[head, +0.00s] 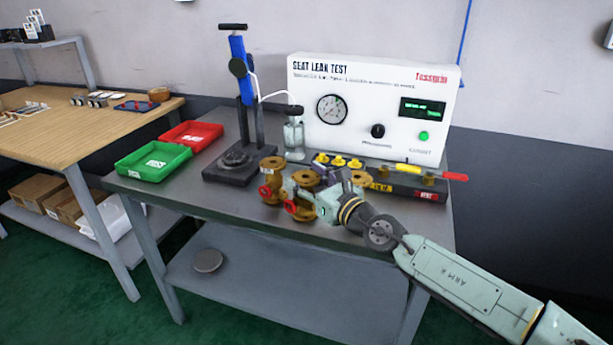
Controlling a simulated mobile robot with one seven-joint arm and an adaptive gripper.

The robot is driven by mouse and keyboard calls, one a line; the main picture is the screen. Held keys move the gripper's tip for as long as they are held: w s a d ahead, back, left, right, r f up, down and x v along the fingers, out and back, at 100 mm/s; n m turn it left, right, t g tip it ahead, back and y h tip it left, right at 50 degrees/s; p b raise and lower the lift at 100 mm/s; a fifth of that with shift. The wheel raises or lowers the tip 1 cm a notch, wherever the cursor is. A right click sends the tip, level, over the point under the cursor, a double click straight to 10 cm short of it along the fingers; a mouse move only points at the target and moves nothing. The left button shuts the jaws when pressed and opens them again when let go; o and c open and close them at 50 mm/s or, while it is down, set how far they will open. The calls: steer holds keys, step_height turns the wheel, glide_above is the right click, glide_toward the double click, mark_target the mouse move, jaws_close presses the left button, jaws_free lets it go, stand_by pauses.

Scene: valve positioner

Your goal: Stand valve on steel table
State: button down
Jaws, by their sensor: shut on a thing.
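A brass-coloured valve (303,212) with a red handwheel (291,206) is at my gripper (308,195), over the front part of the steel table (210,205). My gripper is shut on this valve and partly hides its body. The valve looks roughly upright; I cannot tell whether its base touches the table. A second brass-coloured valve (272,168), also with a red handwheel (266,193), stands upright on the table just left of it. Another brass-coloured part (361,179) shows behind my wrist, mostly hidden.
A white seat leak test panel (370,75) stands at the back. A blue-columned stand (240,150) and red (192,134) and green (152,160) trays are at left. The left front table strip is bare.

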steer(key=c, duration=0.9)
jaws_free()
steer(key=shift+r, duration=0.1)
steer(key=shift+s+d, duration=0.25)
steer(key=b+v, duration=0.4)
steer(key=v, duration=0.7)
steer(key=shift+s+d, duration=0.1)
steer(key=shift+s, duration=0.1)
